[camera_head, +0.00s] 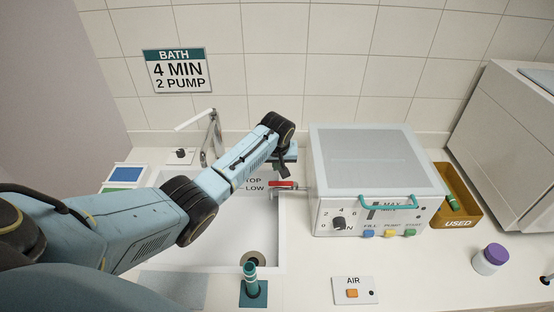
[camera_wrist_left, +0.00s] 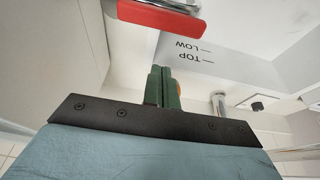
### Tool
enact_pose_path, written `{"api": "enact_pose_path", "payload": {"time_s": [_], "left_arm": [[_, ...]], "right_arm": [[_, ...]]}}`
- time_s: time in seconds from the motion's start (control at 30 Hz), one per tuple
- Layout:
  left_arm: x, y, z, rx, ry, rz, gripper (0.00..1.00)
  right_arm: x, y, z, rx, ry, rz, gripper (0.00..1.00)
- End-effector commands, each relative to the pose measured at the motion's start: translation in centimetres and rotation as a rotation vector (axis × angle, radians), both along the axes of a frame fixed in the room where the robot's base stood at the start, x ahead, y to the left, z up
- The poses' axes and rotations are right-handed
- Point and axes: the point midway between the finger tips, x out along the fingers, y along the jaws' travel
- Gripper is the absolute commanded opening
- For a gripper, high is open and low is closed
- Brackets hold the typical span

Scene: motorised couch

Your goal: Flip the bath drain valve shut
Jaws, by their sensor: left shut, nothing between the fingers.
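The drain valve has a red lever handle (camera_head: 283,184) at the right wall of the white sink, just left of the bath machine. In the left wrist view the red handle (camera_wrist_left: 160,18) fills the top middle, with a grey metal underside. My left gripper (camera_head: 285,172) reaches over the sink from the left, with its hand partly hidden behind the wrist. In the left wrist view its green fingers (camera_wrist_left: 163,85) are together and empty, pointing towards the handle with a gap between. My right gripper is not in view.
The bath machine (camera_head: 370,165) with knob and teal handle stands right of the sink (camera_head: 215,245). A faucet (camera_head: 212,140) rises behind the sink. A teal-based holder (camera_head: 252,290) stands in front. A yellow USED tray (camera_head: 458,215) and purple-capped jar (camera_head: 490,260) are at right.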

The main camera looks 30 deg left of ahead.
Motion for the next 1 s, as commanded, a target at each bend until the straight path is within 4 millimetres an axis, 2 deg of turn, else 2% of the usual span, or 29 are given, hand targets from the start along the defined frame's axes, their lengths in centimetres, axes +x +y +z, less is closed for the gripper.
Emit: {"api": "enact_pose_path", "payload": {"time_s": [0.07,0.2,0.43,1.0], "left_arm": [[0.2,0.1,-1.0,0.000,0.001,0.000,0.00],[-1.4,-0.9,-0.5,0.001,0.001,-0.003,0.00],[-3.0,-1.8,-0.6,0.001,-0.001,-0.001,0.00],[-2.8,-1.9,-0.8,0.000,-0.001,0.014,0.00]], "right_arm": [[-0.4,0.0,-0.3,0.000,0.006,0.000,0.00],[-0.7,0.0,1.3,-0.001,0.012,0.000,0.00],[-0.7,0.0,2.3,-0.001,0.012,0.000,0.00],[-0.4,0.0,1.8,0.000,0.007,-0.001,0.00]]}}
